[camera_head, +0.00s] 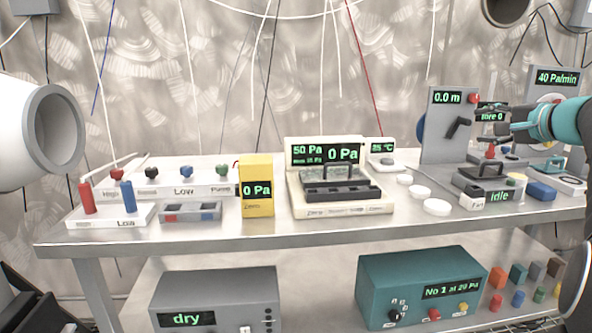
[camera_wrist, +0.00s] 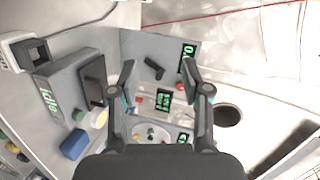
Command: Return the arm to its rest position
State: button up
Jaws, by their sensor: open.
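My gripper (camera_head: 492,122) is at the right end of the bench in the head view, on my teal-and-white arm, which comes in from the right edge. It is raised above the bench top, near the grey upright panel. In the wrist view my gripper (camera_wrist: 158,76) shows its two dark fingers spread apart. Nothing is between them except the bench equipment seen beyond. The rest of my arm is mostly out of frame.
The steel bench (camera_head: 120,240) carries a grey panel reading 0.0 m (camera_head: 445,135), an idle-labelled device (camera_head: 487,190), a blue block (camera_head: 541,191) and a yellow gauge (camera_head: 257,185). A round dark opening (camera_wrist: 227,115) lies right of my fingers. Cables hang along the wall.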

jog(key=s+a+f+n+g, duration=0.2)
jog(key=s+a+f, duration=0.25)
jog(key=a, duration=0.35)
jog(key=s+a+f+n+g, duration=0.2)
jog(key=s+a+f+n, duration=0.15)
jog(key=a+f, duration=0.35)
jog(key=s+a+f+n+g, duration=0.25)
jog(key=s+a+f, duration=0.2)
jog(key=a, duration=0.35)
jog(key=s+a+f+n+g+h, duration=0.1)
jog(key=s+a+f+n, duration=0.1)
jog(key=s+f, duration=0.5)
jog(key=s+a+f+n+g+h+b, duration=0.1)
jog(key=s+a+f+n+g+h, duration=0.1)
jog(key=s+f, duration=0.6)
jog(key=s+a+n, duration=0.1)
jog(key=s+n, duration=0.1)
jog(key=shift+s+f, duration=0.3)
jog(key=shift+s, duration=0.05)
